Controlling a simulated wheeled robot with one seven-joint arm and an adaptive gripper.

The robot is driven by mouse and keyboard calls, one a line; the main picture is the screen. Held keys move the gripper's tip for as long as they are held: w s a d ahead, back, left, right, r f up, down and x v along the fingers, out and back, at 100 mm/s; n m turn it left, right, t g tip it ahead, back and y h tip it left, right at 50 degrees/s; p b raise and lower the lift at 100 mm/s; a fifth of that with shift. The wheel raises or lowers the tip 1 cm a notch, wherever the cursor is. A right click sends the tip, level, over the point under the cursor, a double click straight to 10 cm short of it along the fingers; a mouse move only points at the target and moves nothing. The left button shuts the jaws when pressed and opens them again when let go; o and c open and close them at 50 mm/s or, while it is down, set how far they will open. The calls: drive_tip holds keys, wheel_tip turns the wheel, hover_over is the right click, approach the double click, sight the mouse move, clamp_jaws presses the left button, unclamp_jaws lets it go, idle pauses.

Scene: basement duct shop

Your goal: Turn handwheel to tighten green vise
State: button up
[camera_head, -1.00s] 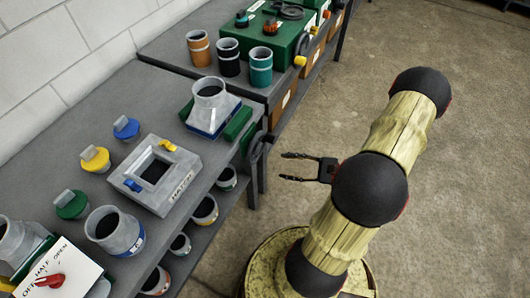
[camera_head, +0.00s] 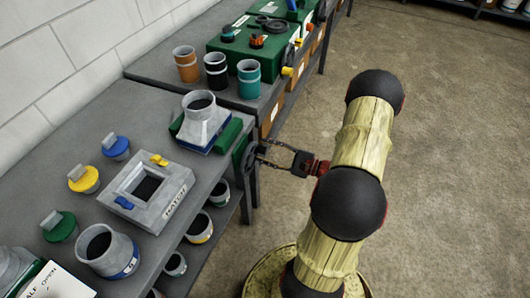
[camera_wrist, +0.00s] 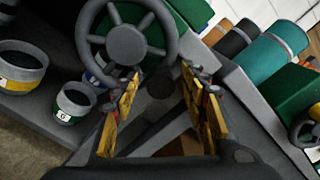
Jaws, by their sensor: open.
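The green vise (camera_head: 228,136) sits at the right edge of the near bench, its green jaws on both sides of a grey duct fitting (camera_head: 203,122) with a blue base. Its dark grey handwheel (camera_head: 250,160) faces out from the bench's side, and it shows large at the top of the wrist view (camera_wrist: 127,43). My gripper (camera_head: 264,153) is open and empty, its fingertips close by the handwheel. In the wrist view, my yellow-padded fingers (camera_wrist: 161,80) reach toward the wheel's lower right rim. I cannot tell whether they touch it.
A grey hatch frame (camera_head: 175,203), several coloured-handled plugs and a duct collar (camera_head: 106,252) stand on the near bench. Banded cylinders (camera_head: 216,70) and a green box (camera_head: 252,46) stand on the far bench. Cups sit on a shelf below. The floor at right is clear.

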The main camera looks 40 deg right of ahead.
drive_tip(key=shift+w, duration=0.15)
drive_tip(key=shift+c, duration=0.8)
clamp_jaws()
